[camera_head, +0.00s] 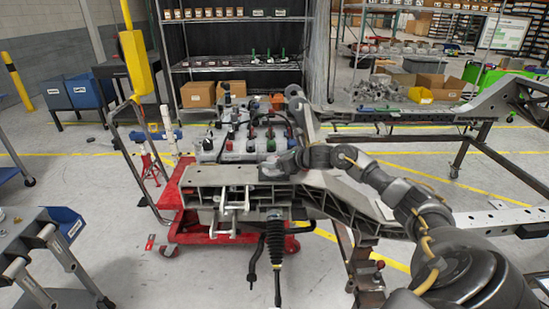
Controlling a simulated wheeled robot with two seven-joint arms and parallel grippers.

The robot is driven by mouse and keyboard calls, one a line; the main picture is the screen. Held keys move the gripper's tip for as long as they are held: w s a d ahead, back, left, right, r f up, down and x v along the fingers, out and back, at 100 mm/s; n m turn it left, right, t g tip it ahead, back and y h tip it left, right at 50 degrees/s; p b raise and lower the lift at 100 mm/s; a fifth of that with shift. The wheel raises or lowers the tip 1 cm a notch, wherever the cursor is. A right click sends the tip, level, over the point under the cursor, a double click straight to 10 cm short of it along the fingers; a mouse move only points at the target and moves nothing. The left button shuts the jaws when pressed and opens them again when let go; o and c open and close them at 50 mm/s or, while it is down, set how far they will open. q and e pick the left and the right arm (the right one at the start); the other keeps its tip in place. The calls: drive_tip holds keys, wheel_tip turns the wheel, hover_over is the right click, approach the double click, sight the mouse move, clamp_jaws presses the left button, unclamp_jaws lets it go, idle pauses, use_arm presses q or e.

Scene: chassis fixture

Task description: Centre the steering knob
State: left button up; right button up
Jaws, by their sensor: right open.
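A grey metal chassis fixture (219,174) stands in the middle of the view. A steering linkage with a black ribbed boot (275,240) hangs from its front side, with a thin rod below. I cannot pick out the steering knob for certain; it may be hidden by my right gripper or too small to tell. My right gripper (277,167) is open above the top of the fixture, with its arm coming in from the lower right. Whether it touches the fixture I cannot tell. My left gripper is not in view.
A red wheeled stand (178,196) is under the fixture's left part. Coloured parts fill a tray (240,150) behind it. A yellow hanging control box (137,62) is at the upper left. A grey cart (50,240) stands lower left, with open floor between it and the fixture.

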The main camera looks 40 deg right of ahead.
drive_tip(key=shift+w+a+f, duration=0.1)
drive_tip(key=shift+w+f, duration=0.05)
drive_tip(key=shift+w, duration=0.2)
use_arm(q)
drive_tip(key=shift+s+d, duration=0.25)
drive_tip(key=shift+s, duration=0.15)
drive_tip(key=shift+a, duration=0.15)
use_arm(e)
drive_tip(key=shift+c, duration=0.3)
drive_tip(key=c, duration=0.9)
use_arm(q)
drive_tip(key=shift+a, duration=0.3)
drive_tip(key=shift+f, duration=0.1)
use_arm(e)
drive_tip(key=shift+f+m+h, duration=0.1)
drive_tip(key=shift+m+h, duration=0.2)
drive_tip(key=shift+h, duration=0.2)
